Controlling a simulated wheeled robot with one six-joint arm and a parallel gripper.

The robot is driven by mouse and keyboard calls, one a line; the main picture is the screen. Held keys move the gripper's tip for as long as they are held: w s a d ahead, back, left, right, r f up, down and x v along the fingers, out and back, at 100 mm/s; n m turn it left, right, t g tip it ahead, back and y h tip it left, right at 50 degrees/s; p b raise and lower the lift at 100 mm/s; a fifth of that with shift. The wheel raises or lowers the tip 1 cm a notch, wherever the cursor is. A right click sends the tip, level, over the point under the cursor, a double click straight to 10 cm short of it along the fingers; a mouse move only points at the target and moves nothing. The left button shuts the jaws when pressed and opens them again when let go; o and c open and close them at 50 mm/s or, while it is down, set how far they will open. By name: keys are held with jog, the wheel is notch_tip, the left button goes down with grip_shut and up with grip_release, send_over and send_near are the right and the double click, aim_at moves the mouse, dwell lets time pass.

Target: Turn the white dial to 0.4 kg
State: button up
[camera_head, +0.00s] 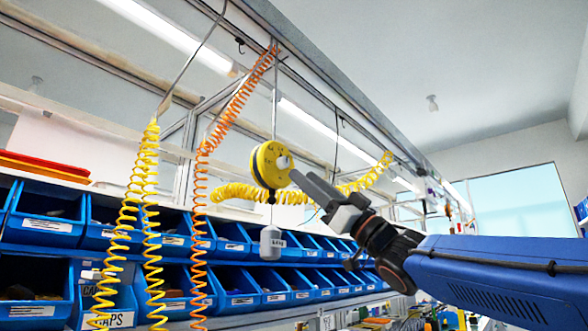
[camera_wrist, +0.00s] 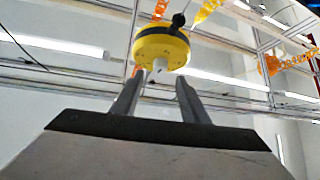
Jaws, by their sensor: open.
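A yellow round balancer (camera_head: 268,165) hangs from a thin rod under the overhead rail, with dark markings on its face. The white dial (camera_head: 283,162) sticks out of its face. In the wrist view the yellow body (camera_wrist: 161,45) is at top centre and the white dial (camera_wrist: 160,66) points toward my gripper. My gripper (camera_head: 293,174) is at the dial from the right. In the wrist view the open fingers (camera_wrist: 159,84) stand to either side below the dial; whether they touch it I cannot tell. A grey weight (camera_head: 271,243) with a printed label hangs below the balancer.
Coiled yellow hoses (camera_head: 150,220) and an orange hose (camera_head: 203,190) hang to the left. Another yellow coil (camera_head: 250,194) runs behind the balancer. Blue bins (camera_head: 234,240) fill shelves behind and below. Open air surrounds my arm at upper right.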

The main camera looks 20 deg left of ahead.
aim_at(287, 162)
jog(key=shift+x, duration=2.75)
grip_shut()
jog(key=shift+w+n+g, duration=0.1)
jog(key=shift+n+g, duration=0.6)
jog(key=shift+n, duration=0.1)
jog(key=n+g, duration=0.2)
jog(key=n+g+h, duration=0.1)
jog(key=n+g, duration=0.2)
jog(key=n+g+h, duration=0.1)
jog(key=n+g, duration=0.1)
jog(key=n, duration=0.1)
jog(key=shift+w+d+r, duration=0.15)
jog(key=shift+w, duration=0.25)
jog(key=n+g+h, duration=0.1)
jog(key=n, duration=0.1)
jog(key=n+g+h, duration=0.1)
jog(key=n, duration=0.1)
jog(key=n+g+h, duration=0.1)
jog(key=shift+w+d+r+n+h, duration=0.1)
jog(key=shift+w+r+n+h, duration=0.05)
jog(key=shift+r+n+h, duration=0.2)
jog(key=shift+n+h, duration=0.25)
jog(key=shift+n, duration=0.2)
